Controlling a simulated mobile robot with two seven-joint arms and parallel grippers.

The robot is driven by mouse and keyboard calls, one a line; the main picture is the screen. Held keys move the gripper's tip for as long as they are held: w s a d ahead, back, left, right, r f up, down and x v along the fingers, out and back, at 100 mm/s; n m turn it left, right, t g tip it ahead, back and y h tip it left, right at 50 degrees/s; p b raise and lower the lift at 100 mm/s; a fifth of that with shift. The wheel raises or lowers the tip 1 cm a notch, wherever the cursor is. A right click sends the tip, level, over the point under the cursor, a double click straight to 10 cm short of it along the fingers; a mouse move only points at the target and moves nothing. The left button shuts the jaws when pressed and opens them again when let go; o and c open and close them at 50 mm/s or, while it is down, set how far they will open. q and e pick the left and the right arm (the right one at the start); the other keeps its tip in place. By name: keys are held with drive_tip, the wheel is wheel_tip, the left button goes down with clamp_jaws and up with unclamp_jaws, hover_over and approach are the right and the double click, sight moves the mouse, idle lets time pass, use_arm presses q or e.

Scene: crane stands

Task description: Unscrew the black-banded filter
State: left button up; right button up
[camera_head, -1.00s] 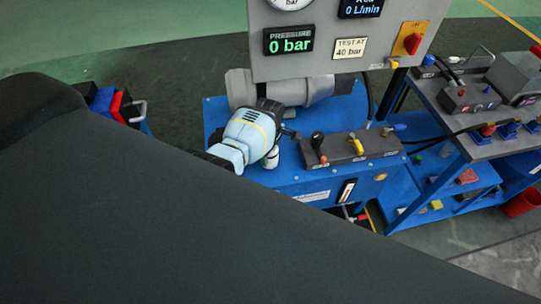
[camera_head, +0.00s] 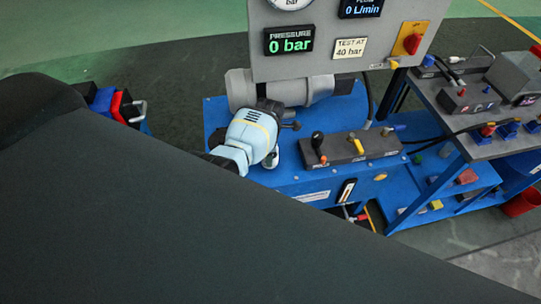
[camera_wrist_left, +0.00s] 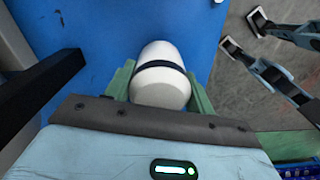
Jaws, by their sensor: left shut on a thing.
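The black-banded filter (camera_wrist_left: 158,92) is a white rounded cylinder with a dark band around it, in the middle of the left wrist view. My left gripper (camera_wrist_left: 159,88) is shut on it, with a green finger on either side. In the head view, my left gripper (camera_head: 270,158) is at the blue bench, left of the lever block, and its wrist largely hides the filter. My right gripper (camera_wrist_left: 245,36) is open and empty at the upper right of the left wrist view, with its two fingers apart.
The blue bench (camera_head: 290,184) carries a grey lever block (camera_head: 362,146) and a grey cylindrical body (camera_head: 318,90). A gauge panel above it has a pressure display (camera_head: 289,40) reading 0 bar. A side table (camera_head: 440,100) with fittings and hoses stands at the right.

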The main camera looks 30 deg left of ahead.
use_arm(q)
drive_tip(key=n, duration=0.4)
drive_tip(key=shift+w+r, duration=0.15)
drive_tip(key=shift+r, duration=0.05)
drive_tip(key=shift+n, duration=0.4)
drive_tip(key=n, duration=0.4)
drive_tip(key=shift+n, duration=0.4)
drive_tip(key=o, duration=1.3)
drive_tip(key=shift+c, duration=0.2)
drive_tip(key=shift+f, duration=0.1)
drive_tip(key=shift+c, duration=0.8)
